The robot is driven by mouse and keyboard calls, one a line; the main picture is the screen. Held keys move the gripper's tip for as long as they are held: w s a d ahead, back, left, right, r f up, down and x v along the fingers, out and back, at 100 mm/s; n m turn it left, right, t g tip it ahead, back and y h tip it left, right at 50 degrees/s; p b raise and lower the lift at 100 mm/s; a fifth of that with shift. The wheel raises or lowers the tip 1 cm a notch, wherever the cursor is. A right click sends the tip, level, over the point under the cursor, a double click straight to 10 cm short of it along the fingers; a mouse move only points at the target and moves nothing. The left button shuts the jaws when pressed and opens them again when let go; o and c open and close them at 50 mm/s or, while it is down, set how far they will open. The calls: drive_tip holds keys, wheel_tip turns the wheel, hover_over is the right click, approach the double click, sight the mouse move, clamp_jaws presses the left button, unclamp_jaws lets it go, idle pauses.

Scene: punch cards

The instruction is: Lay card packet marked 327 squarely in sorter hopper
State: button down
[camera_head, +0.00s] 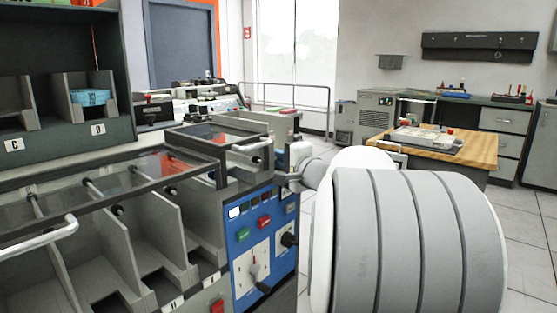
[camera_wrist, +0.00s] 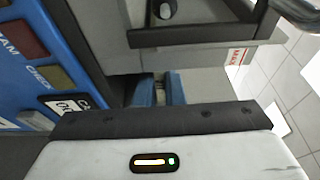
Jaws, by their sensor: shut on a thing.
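My gripper (camera_wrist: 160,90) shows in the wrist view as two blue fingers, shut on a thin brownish-grey thing. Only a small part of that thing shows, and I can read no marking on it, so I cannot tell whether it is the packet 327. A grey wall with a dark bar and a red-lettered label (camera_wrist: 236,58) lies just beyond the fingers; it looks like the sorter hopper. In the head view the hopper (camera_head: 240,150) seems to be the grey box at the sorter's right end.
The blue control panel (camera_head: 262,240) with buttons and a dial is close to my wrist. Sorter pockets (camera_head: 130,235) run along the left under glass.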

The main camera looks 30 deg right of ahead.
drive_tip(key=shift+f, duration=0.15)
drive_tip(key=c, duration=1.5)
unclamp_jaws()
drive_tip(key=shift+o, duration=0.2)
drive_tip(key=s+p, duration=0.1)
drive_tip(key=s, duration=0.6)
drive_tip(key=shift+s+d, duration=0.3)
drive_tip(key=shift+s, duration=0.1)
